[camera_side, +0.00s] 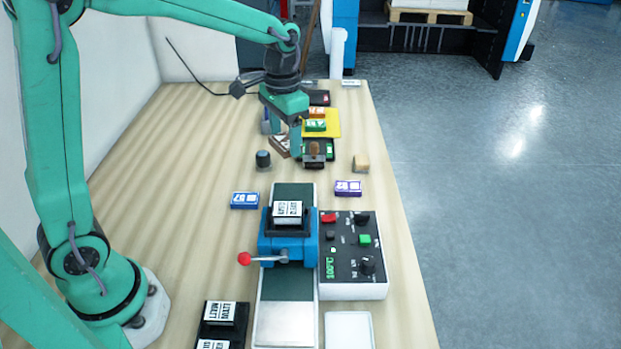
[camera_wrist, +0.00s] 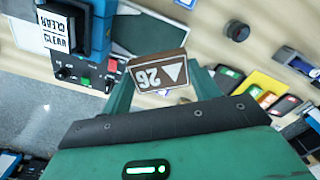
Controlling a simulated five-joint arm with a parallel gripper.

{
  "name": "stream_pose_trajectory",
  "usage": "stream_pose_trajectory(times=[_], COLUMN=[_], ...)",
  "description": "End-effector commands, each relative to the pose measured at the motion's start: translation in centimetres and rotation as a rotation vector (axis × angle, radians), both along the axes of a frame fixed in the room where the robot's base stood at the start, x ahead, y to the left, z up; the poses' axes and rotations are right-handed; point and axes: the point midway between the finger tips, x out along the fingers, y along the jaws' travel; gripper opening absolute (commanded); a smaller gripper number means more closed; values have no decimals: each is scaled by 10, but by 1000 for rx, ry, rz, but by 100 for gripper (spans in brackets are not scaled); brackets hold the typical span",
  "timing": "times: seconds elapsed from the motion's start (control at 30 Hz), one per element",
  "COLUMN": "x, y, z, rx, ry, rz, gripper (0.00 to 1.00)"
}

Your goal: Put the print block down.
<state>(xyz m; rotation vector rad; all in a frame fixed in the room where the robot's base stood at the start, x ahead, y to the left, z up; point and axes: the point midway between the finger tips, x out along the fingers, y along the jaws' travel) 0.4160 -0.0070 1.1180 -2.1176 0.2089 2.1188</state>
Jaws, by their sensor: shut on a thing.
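In the side view my gripper (camera_side: 293,143) hangs over the far part of the bench, beyond the blue press. The block (camera_side: 280,147) shows there as a small brown and white piece beside the green finger. My gripper is shut on it. I cannot tell how far its underside is from the bench.
A yellow mat (camera_side: 333,122) with coloured blocks and a dark stamp-like thing (camera_side: 314,160) stand close by. A dark knob (camera_side: 263,159), blue block (camera_side: 244,200) and purple block (camera_side: 348,188) are nearer. The blue press (camera_side: 268,245) and control box (camera_side: 352,270) fill the middle. The bench's left side is bare.

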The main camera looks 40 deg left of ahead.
Motion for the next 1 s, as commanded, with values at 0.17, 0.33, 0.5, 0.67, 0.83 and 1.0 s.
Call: stream_pose_trajectory(times=[0.17,0.33,0.5,0.67,0.83,1.0], x=[-9,-12,-12,-12,-12,-11], y=[5,7,7,7,6,5], z=[4,5,5,4,3,0], rx=[0,0,0,0,0,0], ry=[0,-1,-1,-1,0,0], rz=[134,191,201,221,296,435], gripper=[39,39,39,39,39,39])
